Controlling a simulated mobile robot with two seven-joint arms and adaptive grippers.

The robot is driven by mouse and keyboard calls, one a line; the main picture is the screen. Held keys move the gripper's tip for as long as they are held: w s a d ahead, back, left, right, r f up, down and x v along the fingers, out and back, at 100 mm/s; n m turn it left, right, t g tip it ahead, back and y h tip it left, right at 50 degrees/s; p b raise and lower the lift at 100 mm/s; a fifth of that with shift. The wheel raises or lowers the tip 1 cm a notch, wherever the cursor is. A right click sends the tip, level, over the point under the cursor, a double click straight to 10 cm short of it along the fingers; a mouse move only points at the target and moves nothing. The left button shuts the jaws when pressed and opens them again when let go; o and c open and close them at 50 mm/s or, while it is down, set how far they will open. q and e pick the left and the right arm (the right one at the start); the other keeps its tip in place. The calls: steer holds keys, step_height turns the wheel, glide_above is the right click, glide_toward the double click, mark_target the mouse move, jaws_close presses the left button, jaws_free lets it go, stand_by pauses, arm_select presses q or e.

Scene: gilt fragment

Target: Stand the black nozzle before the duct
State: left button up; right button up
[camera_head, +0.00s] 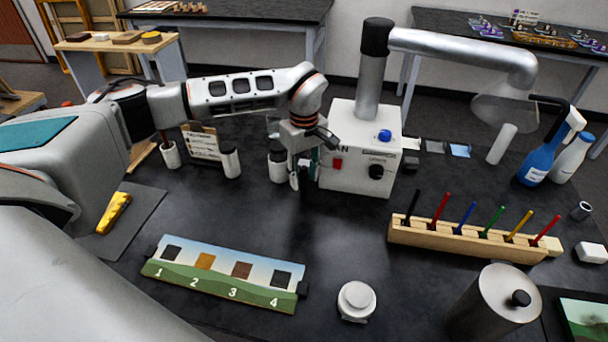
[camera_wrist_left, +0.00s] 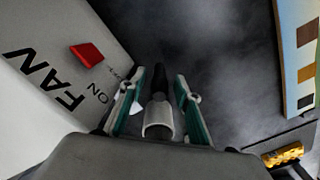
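My left gripper (camera_head: 303,178) is low beside the front of the white fan box (camera_head: 333,179). In the left wrist view its two teal-padded fingers (camera_wrist_left: 160,88) stand apart, with gaps beside a dark upright piece (camera_wrist_left: 159,83) and a light grey cup-like part (camera_wrist_left: 159,121) seen between them. I cannot tell for sure whether this dark piece is the black nozzle. In the head view a white cup (camera_head: 277,171) with a dark upper part stands just left of the fingers. The silver duct (camera_head: 460,50) rises from the fan box and bends right to a clear hood (camera_head: 505,108). My right gripper is not seen.
A numbered board (camera_head: 225,275) lies in front, with a white round item (camera_head: 357,300) right of it. A wooden rack (camera_head: 470,240) of coloured sticks, a blue bottle (camera_head: 540,155) and a small dark cylinder (camera_head: 582,211) stand right. The table's middle is clear.

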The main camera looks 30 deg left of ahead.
arm_select(q)
step_height(320, 180, up, 12)
steer(key=shift+r+b, duration=0.15)
steer(key=shift+b, duration=0.45)
stand_by(0.4)
